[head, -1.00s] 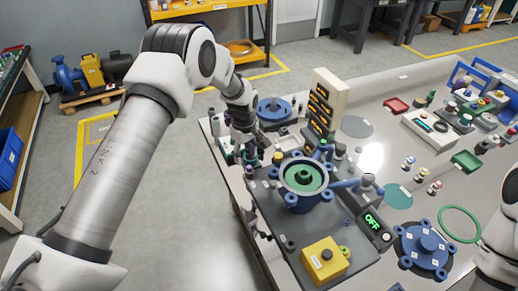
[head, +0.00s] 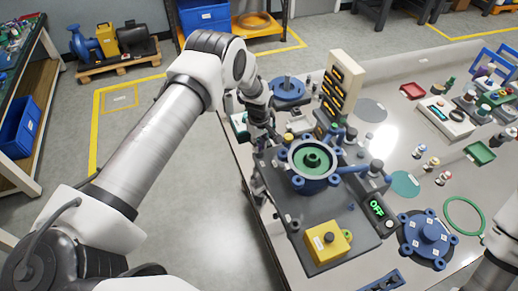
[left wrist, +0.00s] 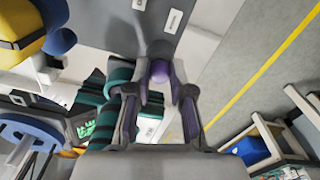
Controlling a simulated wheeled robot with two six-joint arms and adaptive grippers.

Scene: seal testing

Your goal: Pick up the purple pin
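The purple pin (left wrist: 158,72) shows in the left wrist view, its round end between the two fingers of my left gripper (left wrist: 160,82). The fingers converge close on both sides of it and appear to hold it. In the head view my left gripper (head: 264,138) hangs at the table's left edge, beside the grey fixture plate (head: 283,217). The pin cannot be made out there. Part of my right arm shows at the right edge; its gripper is out of view.
A blue ring housing with a green centre (head: 312,160) and a yellow button box (head: 326,245) stand on the plate. A multi-row display tower (head: 341,88) stands behind. Teal striped pieces (left wrist: 97,122) lie close to the left finger.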

